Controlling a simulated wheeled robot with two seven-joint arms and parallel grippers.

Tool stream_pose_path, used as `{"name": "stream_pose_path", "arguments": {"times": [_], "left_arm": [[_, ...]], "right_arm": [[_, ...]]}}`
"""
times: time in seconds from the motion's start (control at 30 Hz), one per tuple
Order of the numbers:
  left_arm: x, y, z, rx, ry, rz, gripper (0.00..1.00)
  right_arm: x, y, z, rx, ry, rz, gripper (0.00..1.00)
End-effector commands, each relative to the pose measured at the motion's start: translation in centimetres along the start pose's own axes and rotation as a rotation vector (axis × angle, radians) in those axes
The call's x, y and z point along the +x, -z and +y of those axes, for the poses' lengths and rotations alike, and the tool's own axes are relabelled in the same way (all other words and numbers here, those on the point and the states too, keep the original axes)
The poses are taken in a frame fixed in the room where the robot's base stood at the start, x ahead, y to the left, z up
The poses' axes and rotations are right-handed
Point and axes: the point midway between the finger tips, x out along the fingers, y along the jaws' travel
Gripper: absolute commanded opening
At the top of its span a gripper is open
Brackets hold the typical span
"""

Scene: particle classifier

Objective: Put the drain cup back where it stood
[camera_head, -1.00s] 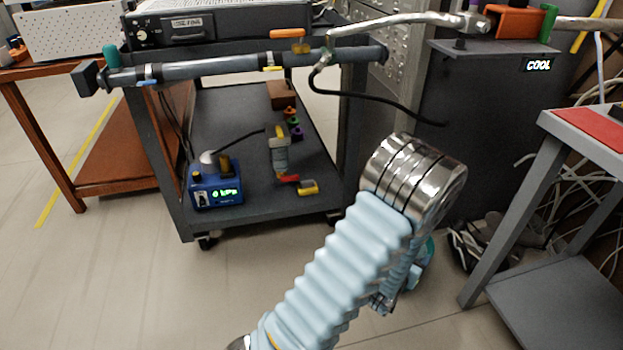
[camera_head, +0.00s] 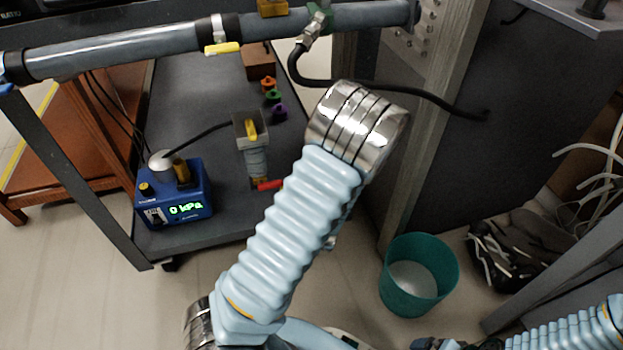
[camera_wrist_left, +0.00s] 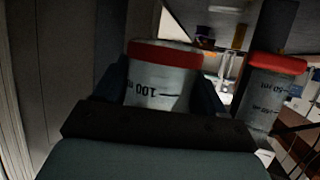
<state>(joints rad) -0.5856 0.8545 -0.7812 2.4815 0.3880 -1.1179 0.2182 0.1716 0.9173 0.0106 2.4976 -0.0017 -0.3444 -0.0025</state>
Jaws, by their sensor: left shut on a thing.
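In the left wrist view a clear cup (camera_wrist_left: 161,83) with a red rim and a 100 ml mark sits between the dark fingers of my left gripper (camera_wrist_left: 163,100), which is shut on it. I take it to be the drain cup. A second clear cup (camera_wrist_left: 268,92) with a red rim and a 50 ml mark stands beside it at the right. In the head view my left arm reaches up the middle and hides its gripper and the cup.
A cart's lower shelf (camera_head: 205,135) carries a blue pressure gauge box (camera_head: 178,195) and a clear column (camera_head: 254,158). A grey pipe (camera_head: 130,48) crosses above. A teal bin (camera_head: 410,300) stands on the floor beside a post, with cables and dark clutter at the right.

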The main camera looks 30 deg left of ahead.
Motion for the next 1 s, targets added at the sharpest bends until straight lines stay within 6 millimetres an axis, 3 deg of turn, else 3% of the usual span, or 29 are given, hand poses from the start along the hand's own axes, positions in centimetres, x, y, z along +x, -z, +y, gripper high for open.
{"name": "stream_pose_path", "arguments": {"times": [0.47,0.6,1.0], "left_arm": [[9.7,-0.5,-1.1,0.0,0.003,0.004,0.36],[12.4,-2.2,-1.3,0.003,0.002,0.0,0.36],[16.2,-4.1,-1.6,0.001,0.001,0.001,0.36]], "right_arm": [[1.4,-0.1,0.5,0.0,0.002,-0.002,1.0],[2.1,0.0,0.7,0.0,0.002,0.001,1.0],[2.9,0.0,1.0,0.001,0.001,0.004,1.0]]}}
